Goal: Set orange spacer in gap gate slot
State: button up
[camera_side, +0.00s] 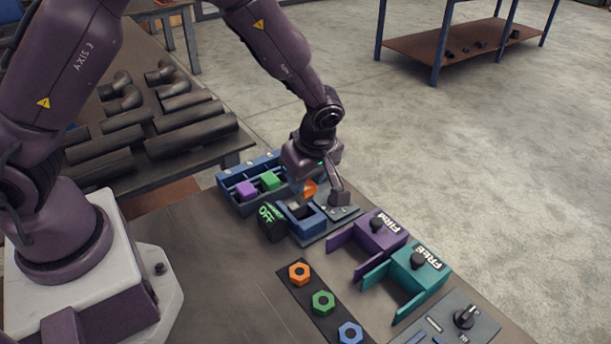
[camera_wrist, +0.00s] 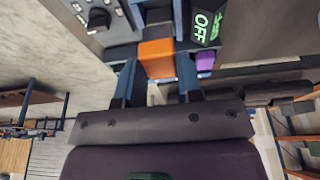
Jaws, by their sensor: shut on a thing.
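The orange spacer (camera_wrist: 156,57) is a small block held between the two blue fingers of my gripper (camera_wrist: 157,72) in the wrist view. In the side view the spacer (camera_side: 309,187) shows partly behind my gripper (camera_side: 311,182), above the blue U-shaped gap gate (camera_side: 306,223). The gate's slot is partly hidden by my wrist, and I cannot tell whether the spacer touches it. A black display reading OFF in green (camera_side: 268,217) stands at the gate's left; it also shows in the wrist view (camera_wrist: 207,26).
A blue tray (camera_side: 226,184) behind the gate holds a purple block (camera_side: 246,189) and a green block (camera_side: 270,181). Purple FIRM (camera_side: 381,236) and teal FREE (camera_side: 420,268) fixtures stand to the right. A dark strip with coloured nuts (camera_side: 323,302) lies in front.

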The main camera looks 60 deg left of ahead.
aim_at(306, 202)
jog(key=shift+f, duration=0.1)
jog(key=shift+f, duration=1.1)
jog(key=shift+f, duration=1.05)
jog(key=shift+f, duration=0.55)
jog(key=o, duration=1.5)
jog(key=shift+r, duration=0.1)
